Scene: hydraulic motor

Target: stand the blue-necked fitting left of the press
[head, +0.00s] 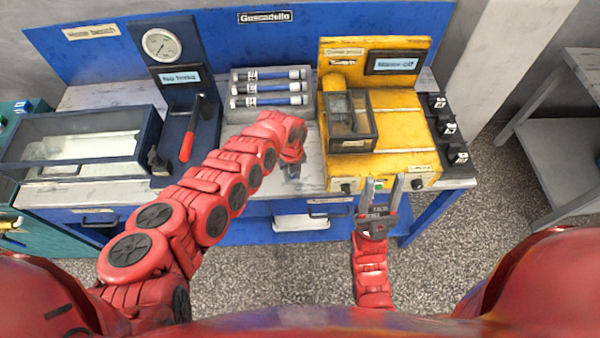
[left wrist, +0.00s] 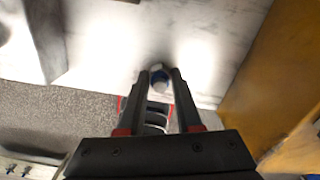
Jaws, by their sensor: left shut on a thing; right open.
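My left gripper (head: 291,172) points down over the front of the bench top, just left of the yellow machine (head: 385,120). In the left wrist view, its fingers (left wrist: 160,76) are closed on a small fitting (left wrist: 159,82) with a blue and pale end. The rest of the fitting is hidden, and I cannot tell whether it touches the bench. A dark blue gauge stand (head: 176,95) with a red-handled lever stands further left. The labels are too blurred to tell which machine is the press. My right gripper (head: 384,184) is open and empty in front of the yellow machine.
A rack (head: 270,72) of blue and grey cylinders lies at the back, between the two machines. A dark clear-sided case (head: 75,145) stands at the left. Bare bench top (head: 312,160) shows around the left gripper, with the front edge close by.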

